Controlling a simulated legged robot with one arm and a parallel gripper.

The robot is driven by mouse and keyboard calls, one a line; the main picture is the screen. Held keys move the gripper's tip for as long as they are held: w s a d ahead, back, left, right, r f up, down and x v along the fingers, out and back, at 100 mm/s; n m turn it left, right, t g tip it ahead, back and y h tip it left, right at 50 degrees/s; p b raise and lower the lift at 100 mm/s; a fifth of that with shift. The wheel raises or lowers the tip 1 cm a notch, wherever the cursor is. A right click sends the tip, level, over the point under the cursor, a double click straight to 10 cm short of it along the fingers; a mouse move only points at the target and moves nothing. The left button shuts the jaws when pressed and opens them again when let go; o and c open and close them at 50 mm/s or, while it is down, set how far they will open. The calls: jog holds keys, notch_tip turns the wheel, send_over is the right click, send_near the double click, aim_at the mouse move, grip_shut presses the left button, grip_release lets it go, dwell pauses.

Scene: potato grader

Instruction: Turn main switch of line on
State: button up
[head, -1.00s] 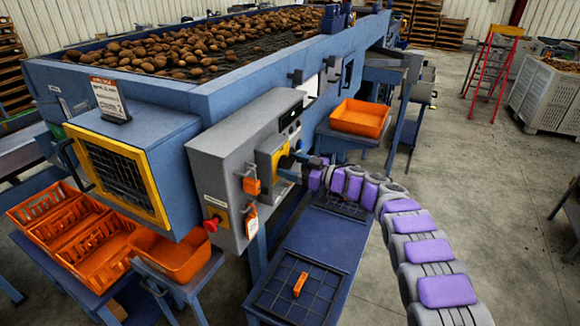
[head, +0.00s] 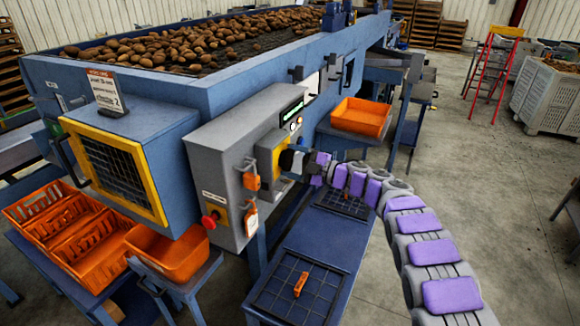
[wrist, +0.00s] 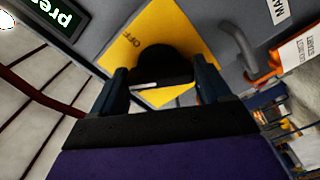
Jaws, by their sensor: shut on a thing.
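The main switch is a black rotary knob (wrist: 165,65) on a yellow plate (wrist: 195,40) with an "OFF" label near its edge in the wrist view. In the head view the yellow plate (head: 270,155) sits on the side of the grey control cabinet (head: 235,150). My gripper (wrist: 162,85) is shut on the knob, one finger at each side. In the wrist view the cabinet looks tilted. In the head view my gripper (head: 292,160) hides most of the knob. A display (head: 291,112) above the switch shows green text, and lights beside it glow.
An orange padlock (head: 251,181), a hanging tag (head: 251,222) and a red stop button (head: 210,220) are on the cabinet's near face. An orange bin (head: 361,117) stands behind my arm. A blue table (head: 318,240) lies below it. Open floor lies to the right.

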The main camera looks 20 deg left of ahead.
jog(key=n+b, duration=0.1)
jog(key=n, duration=0.1)
jog(key=n+b, duration=0.1)
jog(key=n, duration=0.1)
jog(key=n+b, duration=0.1)
jog(key=n, duration=0.1)
jog(key=shift+d+f+b, duration=0.15)
jog(key=shift+f+b, duration=0.15)
jog(key=shift+f, duration=0.1)
jog(key=shift+s+d+r, duration=0.1)
jog(key=shift+s+d, duration=0.05)
jog(key=shift+d, duration=0.1)
jog(key=shift+c, duration=0.3)
jog(key=shift+s+a+r, duration=0.1)
jog(key=o, duration=1.1)
jog(key=shift+a, duration=0.3)
jog(key=shift+c, duration=0.2)
jog(key=shift+d, duration=0.15)
jog(key=s+d+p, duration=0.1)
jog(key=d, duration=1.6)
